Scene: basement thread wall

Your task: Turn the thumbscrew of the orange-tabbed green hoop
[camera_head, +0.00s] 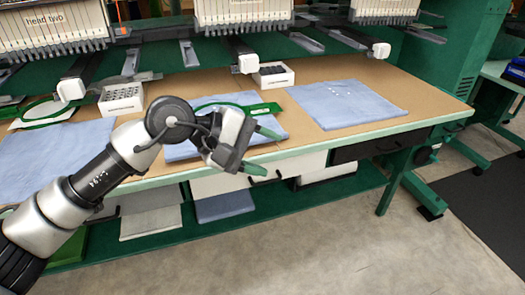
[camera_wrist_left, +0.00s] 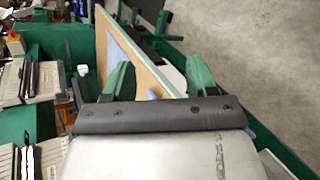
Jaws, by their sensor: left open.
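A green hoop (camera_head: 262,110) lies on the middle blue cloth (camera_head: 181,152), partly hidden behind my left gripper. Another green hoop (camera_head: 42,122) lies at the left on a pale piece. I cannot make out an orange tab or a thumbscrew on either one. My left gripper (camera_head: 274,155) is open and empty, with its green-tipped fingers apart, in front of the middle cloth near the table's front edge. Its two fingers also show apart in the left wrist view (camera_wrist_left: 160,80), with no hoop between them. My right gripper is not in view.
The brown tabletop (camera_head: 425,93) has a pale green front edge. A third blue cloth (camera_head: 358,105) lies to the right. White boxes (camera_head: 121,98) (camera_head: 263,78) stand behind under the embroidery heads (camera_head: 245,12). A green shelf (camera_head: 300,205) with folded cloths runs below. Floor at right is open.

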